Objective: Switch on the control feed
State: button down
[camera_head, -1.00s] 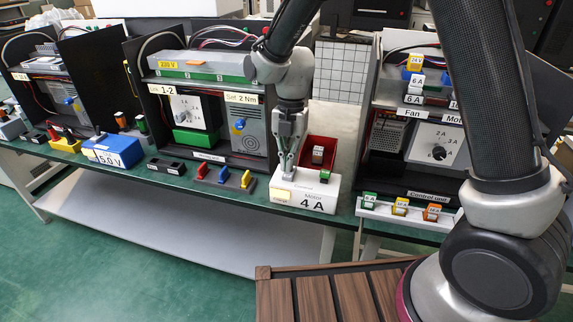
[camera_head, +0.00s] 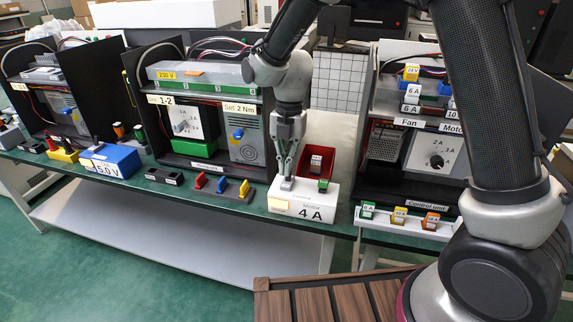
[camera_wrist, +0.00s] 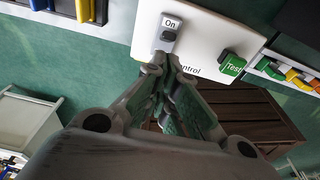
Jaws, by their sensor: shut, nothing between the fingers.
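The white box (camera_head: 303,214) marked "Motor" and "4 A" sits at the bench's front edge in the head view. In the wrist view the white panel (camera_wrist: 215,35) has a label "On" (camera_wrist: 171,23) beside a small grey switch (camera_wrist: 166,40) with a dark part. Partly hidden lettering reads "ontrol", and a green "Test" button (camera_wrist: 232,66) is farther right. My gripper (camera_head: 287,184) is shut and empty, pointing down at the box top. In the wrist view its fingertips (camera_wrist: 159,66) are just below the switch; I cannot tell whether they touch it.
A red bin (camera_head: 329,177) stands behind the box. Red, blue and yellow levers (camera_head: 222,186) are to its left, and a white rack (camera_head: 385,222) with coloured blocks to its right. A slatted brown wooden surface (camera_head: 335,301) is in front, below the bench.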

jog(key=shift+r, duration=0.1)
notch_tip(320, 180, up, 12)
jog(key=w, duration=0.1)
jog(key=shift+w+d, duration=0.35)
jog(key=shift+w, duration=0.05)
jog(key=shift+f, duration=0.2)
jog(key=s+d+r+m+t, duration=0.3)
jog(key=s+d+m, duration=0.7)
jog(key=d+m, duration=0.5)
jog(key=s+d+r+m+t, duration=0.3)
jog(key=s+d+r+m, duration=0.2)
jog(key=s+d+m, duration=0.6)
jog(key=d+m, duration=0.4)
jog(key=m, duration=0.2)
jog(key=shift+s+d+h, duration=0.2)
jog(key=shift+d+h, duration=0.1)
jog(key=shift+d, duration=0.05)
